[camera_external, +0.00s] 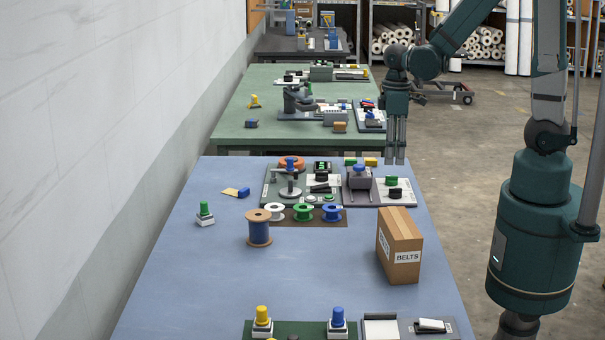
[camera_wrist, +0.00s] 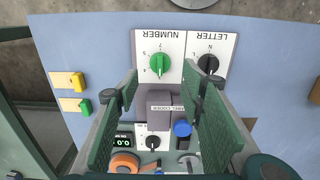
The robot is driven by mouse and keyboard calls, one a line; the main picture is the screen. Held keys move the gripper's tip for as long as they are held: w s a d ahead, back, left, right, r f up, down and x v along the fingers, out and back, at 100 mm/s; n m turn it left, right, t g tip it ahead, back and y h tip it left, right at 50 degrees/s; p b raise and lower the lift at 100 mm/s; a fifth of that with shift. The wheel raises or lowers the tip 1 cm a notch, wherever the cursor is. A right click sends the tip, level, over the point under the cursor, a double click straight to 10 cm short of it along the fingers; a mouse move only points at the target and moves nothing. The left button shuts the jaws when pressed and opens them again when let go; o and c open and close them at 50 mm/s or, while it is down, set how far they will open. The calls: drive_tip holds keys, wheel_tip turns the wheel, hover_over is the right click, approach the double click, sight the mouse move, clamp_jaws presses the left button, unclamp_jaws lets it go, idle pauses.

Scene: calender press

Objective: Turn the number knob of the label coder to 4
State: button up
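My gripper (camera_external: 396,160) hangs pointing down above the coder's far right side, apart from the knobs. In the wrist view its fingers (camera_wrist: 160,88) are spread and empty.
Yellow and green blocks (camera_wrist: 76,106) lie left of the coder in the wrist view. A BELTS box (camera_external: 400,246) and several spools (camera_external: 259,228) stand nearer. Another panel with a lever (camera_external: 290,183) adjoins the coder on the left. The table's middle is clear.

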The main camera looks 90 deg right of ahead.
sight(392, 180)
drive_tip(key=shift+f+b, duration=0.6)
drive_tip(key=shift+f, duration=2.8)
drive_tip(key=shift+c, duration=0.2)
drive_tip(key=c, duration=0.9)
